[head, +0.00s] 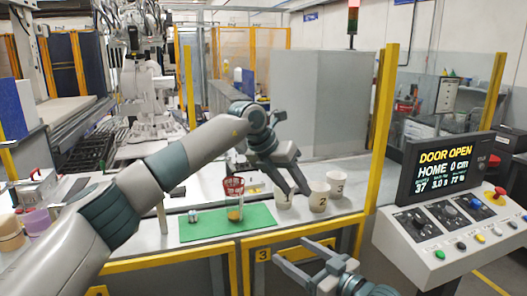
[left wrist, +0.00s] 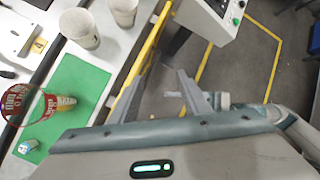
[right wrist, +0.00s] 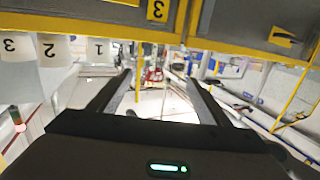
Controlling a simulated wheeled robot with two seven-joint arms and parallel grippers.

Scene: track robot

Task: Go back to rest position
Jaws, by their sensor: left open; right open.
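My left gripper (head: 294,190) is open, reaching over the table from the left, with its fingers pointing down in front of cup 1 in the head view. In the left wrist view its fingers (left wrist: 160,85) are apart with nothing between them. My right gripper (head: 291,249) is open and empty, low in front of the table's yellow front rail. In the right wrist view its fingers (right wrist: 160,80) are spread. Cup 1 (head: 282,204) is partly hidden by the left gripper; cup 2 (head: 319,197) and cup 3 (head: 338,185) stand upright to its right.
A green mat (head: 260,218) bears a red-patterned container (head: 234,186), an orange item (head: 235,214) and a small blue-white item (head: 193,216). A control panel (head: 446,214) stands at right, its screen (head: 446,168) reading "DOOR OPEN". A yellow post (head: 381,120) rises behind the cups.

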